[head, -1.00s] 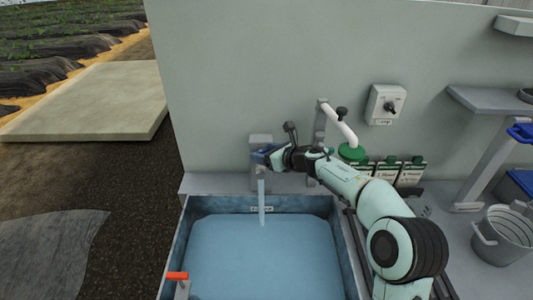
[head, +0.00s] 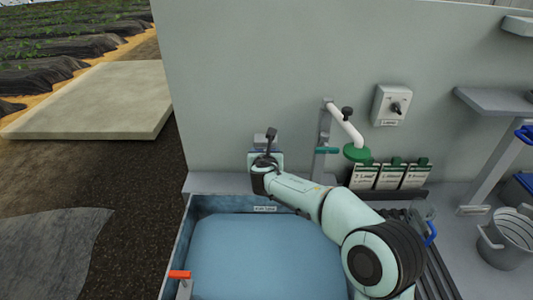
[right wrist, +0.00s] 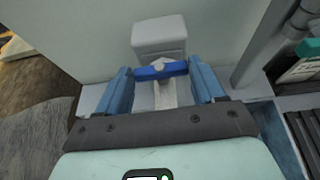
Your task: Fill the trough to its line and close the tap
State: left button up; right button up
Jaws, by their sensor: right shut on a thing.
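The trough (head: 177,250) is a grey-blue basin holding a broad sheet of blue water (head: 262,255). A small white line label (head: 264,209) is on its back wall, just above the water's far edge. The tap (right wrist: 160,38) is a grey block on the wall behind the trough, also in the head view (head: 266,142). My right gripper (right wrist: 164,84) is shut on the tap's blue lever (right wrist: 160,71), which lies crosswise between its fingers. My right wrist hides the lever and spout in the head view; I cannot tell whether water runs. My left gripper is not in view.
An orange-red handle (head: 180,274) stands at the trough's left side. Right of the tap are a white pipe (head: 345,125) with a green end, several white packets with green tops (head: 390,176), a wall switch (head: 391,105) and a grey bucket (head: 505,238).

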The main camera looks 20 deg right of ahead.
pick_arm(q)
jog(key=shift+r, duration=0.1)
pick_arm(e)
jog(key=shift+m+h, duration=0.4)
jog(key=shift+h, duration=0.1)
jog(key=o, duration=0.8)
jog(key=shift+c, duration=0.2)
jog(key=shift+s+a+r, duration=0.2)
jog(key=shift+s+a, duration=0.1)
jog(key=shift+s, duration=0.05)
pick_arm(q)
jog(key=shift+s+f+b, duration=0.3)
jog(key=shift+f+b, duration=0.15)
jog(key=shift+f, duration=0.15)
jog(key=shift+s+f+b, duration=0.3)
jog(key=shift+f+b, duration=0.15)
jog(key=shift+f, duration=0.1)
pick_arm(e)
jog(key=v, duration=1.2)
jog(key=shift+r, duration=0.2)
jog(key=shift+s, duration=0.1)
